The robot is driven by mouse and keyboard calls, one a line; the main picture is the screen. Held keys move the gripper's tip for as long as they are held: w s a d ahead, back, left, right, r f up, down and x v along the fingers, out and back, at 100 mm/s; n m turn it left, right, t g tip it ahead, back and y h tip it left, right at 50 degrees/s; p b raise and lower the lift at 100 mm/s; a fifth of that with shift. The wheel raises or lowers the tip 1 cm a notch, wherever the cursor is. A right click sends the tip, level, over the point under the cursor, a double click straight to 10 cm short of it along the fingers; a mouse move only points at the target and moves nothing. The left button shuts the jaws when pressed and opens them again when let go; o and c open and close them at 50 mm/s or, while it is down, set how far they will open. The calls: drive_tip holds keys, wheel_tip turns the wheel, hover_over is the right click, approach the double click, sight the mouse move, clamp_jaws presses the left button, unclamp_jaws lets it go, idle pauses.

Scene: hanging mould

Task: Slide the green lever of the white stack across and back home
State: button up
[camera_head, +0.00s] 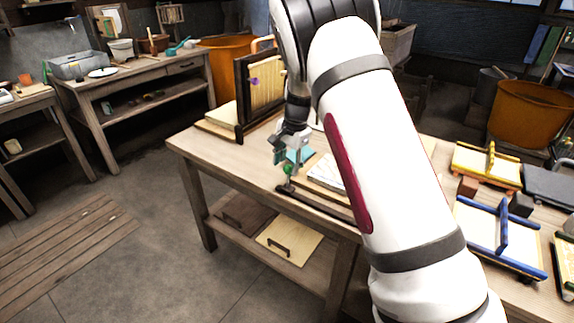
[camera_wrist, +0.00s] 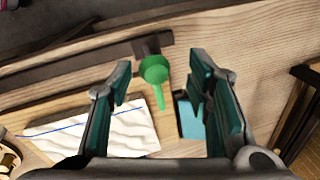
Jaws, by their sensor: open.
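The green lever (camera_wrist: 154,72) has a round knob and a thin stem, and stands by a dark brown bar (camera_wrist: 85,62) in the wrist view. It also shows as a small green spot in the head view (camera_head: 288,169). The white stack (camera_wrist: 85,132), with wavy sheets and a blue line, lies beside it on a wooden board. My gripper (camera_wrist: 160,80) is open, its teal fingers on either side of the lever in the picture; I cannot tell whether they reach its height. In the head view my gripper (camera_head: 287,150) is just above the lever.
A teal block (camera_wrist: 188,116) lies right of the lever in the wrist view. A dark frame with a wooden panel (camera_head: 262,82) stands at the table's back left. Yellow (camera_head: 487,165) and blue (camera_head: 500,235) framed moulds lie to the right. The table's left front is clear.

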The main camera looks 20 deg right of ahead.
wheel_tip(320, 180, up, 11)
drive_tip(key=s, duration=0.2)
drive_tip(key=shift+d+f, duration=0.15)
drive_tip(key=shift+d, duration=0.3)
drive_tip(key=s+a+f+n+g+h, duration=0.2)
drive_tip(key=s+f+n+h, duration=0.15)
drive_tip(key=f+n, duration=0.35)
drive_tip(key=s+a+f+n+g+h, duration=0.25)
drive_tip(key=f+n+h, duration=0.25)
drive_tip(key=f+n, duration=0.25)
drive_tip(key=w+a+r+n+t+h, duration=0.1)
drive_tip(key=a+n+t+h, duration=0.35)
drive_tip(key=n, duration=0.55)
drive_tip(key=w+a+n+t+h, duration=0.1)
drive_tip(key=a+n+t+h, duration=0.4)
drive_tip(key=n, duration=0.4)
drive_tip(key=shift+t+y, duration=0.5)
drive_tip(key=shift+t, duration=0.1)
drive_tip(key=x, duration=0.9)
drive_tip(key=p+x, duration=0.1)
drive_tip(key=x, duration=0.4)
drive_tip(key=shift+s+d, duration=0.15)
drive_tip(key=shift+d, duration=0.2)
clamp_jaws()
